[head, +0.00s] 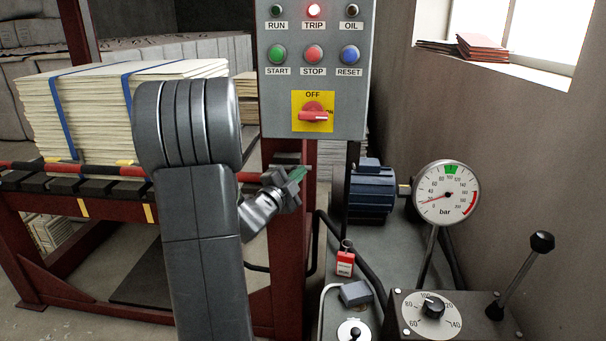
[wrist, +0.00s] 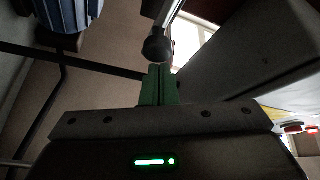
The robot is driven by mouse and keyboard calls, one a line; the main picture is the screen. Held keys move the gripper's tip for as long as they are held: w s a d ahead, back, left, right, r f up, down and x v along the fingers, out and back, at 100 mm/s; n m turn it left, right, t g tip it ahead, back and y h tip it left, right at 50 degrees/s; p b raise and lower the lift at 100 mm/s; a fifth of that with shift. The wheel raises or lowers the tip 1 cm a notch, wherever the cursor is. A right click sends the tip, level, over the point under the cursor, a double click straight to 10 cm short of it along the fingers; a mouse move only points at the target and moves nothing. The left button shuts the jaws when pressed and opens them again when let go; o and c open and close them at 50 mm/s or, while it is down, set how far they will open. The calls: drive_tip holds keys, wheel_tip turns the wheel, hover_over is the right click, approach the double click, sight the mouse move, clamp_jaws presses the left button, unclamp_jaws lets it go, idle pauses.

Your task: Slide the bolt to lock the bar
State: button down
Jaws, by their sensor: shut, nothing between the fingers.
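A red-and-black bar (head: 92,168) runs across the front of the rack, partly hidden by my arm. My gripper (head: 298,174) is shut and empty, its green fingertips pointing right, in front of the red post (head: 292,235) in the head view. The fingertips (wrist: 157,84) are together in the wrist view. A dark round knob (wrist: 157,47) on a pale rod shows just beyond them; I cannot tell whether it is the bolt or whether the fingers touch it. I cannot make out the bolt in the head view, where my gripper covers part of the post.
The grey control box (head: 347,110) hangs close above my gripper, with the red TRIP lamp (head: 314,10) lit. A blue motor (head: 372,188), a pressure gauge (head: 446,192) and a black-knobbed lever (head: 519,275) stand to the right. Strapped paper stacks (head: 100,110) lie on the rack.

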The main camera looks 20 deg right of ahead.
drive_tip(key=a, duration=0.1)
drive_tip(key=w+a, duration=0.1)
drive_tip(key=a, duration=0.1)
drive_tip(key=w+a+b, duration=0.1)
drive_tip(key=a, duration=0.1)
drive_tip(key=shift+w, duration=0.2)
idle(0.4)
drive_tip(key=s+a, duration=0.5)
drive_tip(key=s, duration=0.3)
drive_tip(key=shift+r, duration=0.15)
drive_tip(key=shift+d, duration=0.15)
